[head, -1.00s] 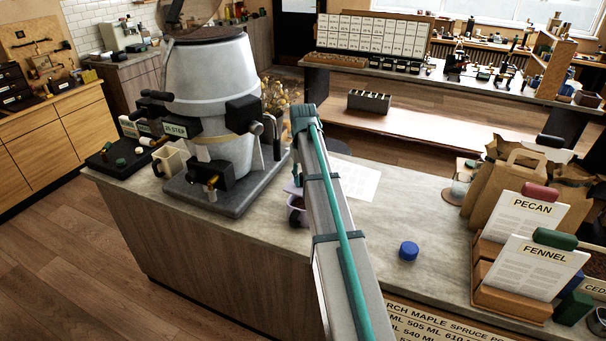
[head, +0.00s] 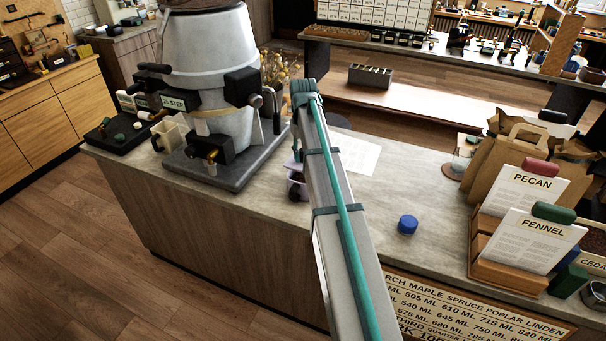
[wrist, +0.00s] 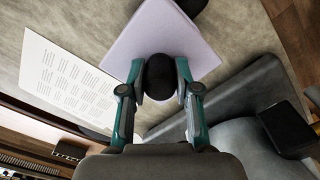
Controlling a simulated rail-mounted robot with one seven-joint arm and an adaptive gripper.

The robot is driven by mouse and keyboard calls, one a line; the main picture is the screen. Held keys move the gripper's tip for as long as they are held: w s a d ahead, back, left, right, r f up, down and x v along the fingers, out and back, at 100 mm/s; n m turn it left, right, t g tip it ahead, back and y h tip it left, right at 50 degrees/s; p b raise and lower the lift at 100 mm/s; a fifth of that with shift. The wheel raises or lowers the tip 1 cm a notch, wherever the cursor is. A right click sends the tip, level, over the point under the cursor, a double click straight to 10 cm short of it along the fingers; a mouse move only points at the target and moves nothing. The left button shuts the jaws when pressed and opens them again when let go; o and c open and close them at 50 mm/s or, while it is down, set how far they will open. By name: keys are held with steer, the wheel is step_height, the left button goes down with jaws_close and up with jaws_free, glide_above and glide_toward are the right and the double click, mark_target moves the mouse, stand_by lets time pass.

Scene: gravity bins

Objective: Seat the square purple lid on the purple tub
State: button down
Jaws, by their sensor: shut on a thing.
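In the wrist view my gripper (wrist: 160,88) is shut on the round black knob of the square pale purple lid (wrist: 150,35), whose flat top spreads out beyond the fingers. In the head view my arm hides most of the gripper; a sliver of the lid (head: 291,165) shows left of the arm.
A grey dispenser (head: 208,55) on a dark base stands close left of the tub. A printed sheet (head: 358,155) lies to the right. A blue cap (head: 408,224) and card holders (head: 525,265) are further right. The counter between is clear.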

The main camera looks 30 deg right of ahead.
steer(key=shift+f, duration=0.15)
steer(key=shift+f+b, duration=0.4)
steer(key=shift+f, duration=1.1)
steer(key=shift+f, duration=0.85)
stand_by(0.6)
steer(key=c, duration=0.8)
jaws_free()
steer(key=shift+o, duration=0.2)
steer(key=shift+r, duration=0.1)
step_height(320, 180, up, 12)
steer(key=shift+f, duration=0.1)
